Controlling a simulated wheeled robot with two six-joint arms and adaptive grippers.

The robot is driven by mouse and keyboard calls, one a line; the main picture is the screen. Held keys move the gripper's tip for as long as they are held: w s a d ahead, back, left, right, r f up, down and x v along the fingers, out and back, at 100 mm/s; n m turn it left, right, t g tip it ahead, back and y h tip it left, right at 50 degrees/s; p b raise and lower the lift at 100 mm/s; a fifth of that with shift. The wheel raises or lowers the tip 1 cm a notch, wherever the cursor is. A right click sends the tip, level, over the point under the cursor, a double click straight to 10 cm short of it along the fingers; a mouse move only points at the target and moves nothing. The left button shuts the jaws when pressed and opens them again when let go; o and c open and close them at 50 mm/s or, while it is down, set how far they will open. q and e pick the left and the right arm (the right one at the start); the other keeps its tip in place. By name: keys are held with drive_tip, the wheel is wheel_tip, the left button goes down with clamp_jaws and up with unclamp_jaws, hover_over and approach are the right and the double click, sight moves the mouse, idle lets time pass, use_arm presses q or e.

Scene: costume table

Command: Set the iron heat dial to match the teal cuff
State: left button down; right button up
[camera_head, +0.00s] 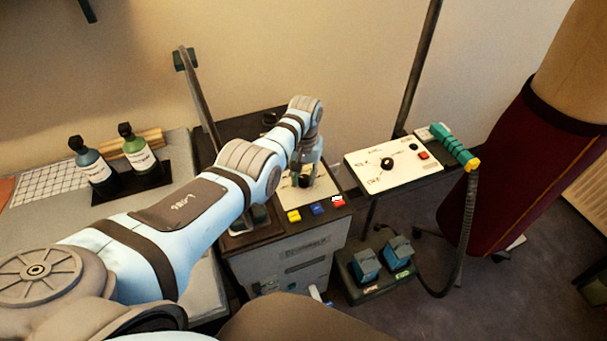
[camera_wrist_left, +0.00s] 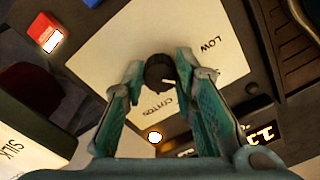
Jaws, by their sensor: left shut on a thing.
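The iron heat dial is a small dark round knob (camera_wrist_left: 159,72) on a white plate (camera_wrist_left: 110,55) marked LOW and COTTON, with other marks hidden. My left gripper (camera_wrist_left: 158,76) is shut on the dial, one teal finger on each side of it. The dial's exact pointer setting is unclear. No teal cuff can be made out in either view. My right gripper is not in view.
A second white panel (camera_head: 375,178) and a teal-handled hose (camera_head: 455,147) stand right. Two bottles (camera_head: 137,152) stand left.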

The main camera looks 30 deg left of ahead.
sight(304, 178)
use_arm(q)
drive_tip(key=shift+f+m, duration=0.1)
drive_tip(key=shift+m, duration=0.4)
drive_tip(key=c, duration=1.6)
unclamp_jaws()
drive_tip(key=o, duration=0.3)
drive_tip(key=shift+w+f, duration=0.1)
drive_tip(key=shift+w, duration=0.05)
wheel_tip(304, 178, up, 12)
